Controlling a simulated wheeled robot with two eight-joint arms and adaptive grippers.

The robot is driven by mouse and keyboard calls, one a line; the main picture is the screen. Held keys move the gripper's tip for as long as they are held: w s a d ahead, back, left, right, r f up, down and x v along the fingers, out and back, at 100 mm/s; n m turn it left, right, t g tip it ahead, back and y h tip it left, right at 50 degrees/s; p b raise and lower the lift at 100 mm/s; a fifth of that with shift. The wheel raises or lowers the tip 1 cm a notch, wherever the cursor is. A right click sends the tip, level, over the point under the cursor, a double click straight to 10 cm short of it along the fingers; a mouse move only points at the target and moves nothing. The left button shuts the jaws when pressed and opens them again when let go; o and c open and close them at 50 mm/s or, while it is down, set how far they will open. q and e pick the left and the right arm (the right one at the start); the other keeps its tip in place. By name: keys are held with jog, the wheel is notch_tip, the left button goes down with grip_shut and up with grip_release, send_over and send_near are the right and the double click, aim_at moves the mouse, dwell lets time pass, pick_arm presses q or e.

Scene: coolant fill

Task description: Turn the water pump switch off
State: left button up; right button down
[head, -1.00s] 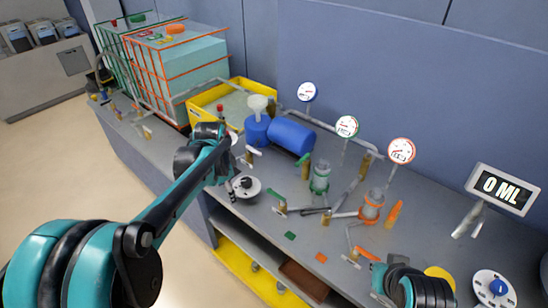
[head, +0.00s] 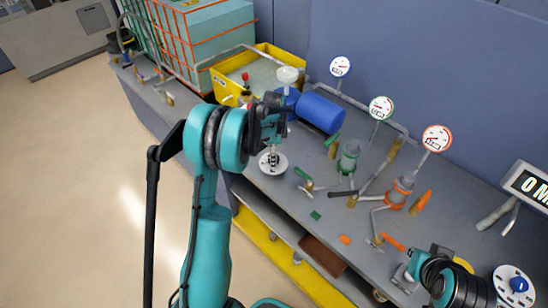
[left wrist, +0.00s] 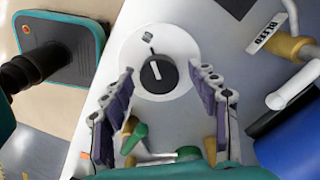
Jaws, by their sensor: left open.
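A white round switch plate with a black knob (head: 271,164) lies on the bench near its front edge. In the left wrist view the black knob (left wrist: 157,73) has a white pointer line, with a small mark on the plate above it. My left gripper (head: 272,143) is above this switch, pointing down. In the left wrist view its open fingers (left wrist: 163,80) stand on either side of the knob, seemingly apart from it. Another white dial with a blue knob (head: 518,285) is at the far right. My right gripper (head: 405,277) is low on the right, its fingers unclear.
A blue cylinder (head: 321,112), a yellow tray (head: 272,55) and a white funnel (head: 288,75) stand behind the left gripper. Gauges (head: 381,108), pipes and valve handles (head: 304,173) crowd the bench to the right. A display (head: 528,184) stands at the right.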

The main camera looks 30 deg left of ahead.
pick_arm(q)
jog(key=shift+f, duration=0.25)
jog(key=c, duration=1.2)
jog(key=shift+o, duration=0.2)
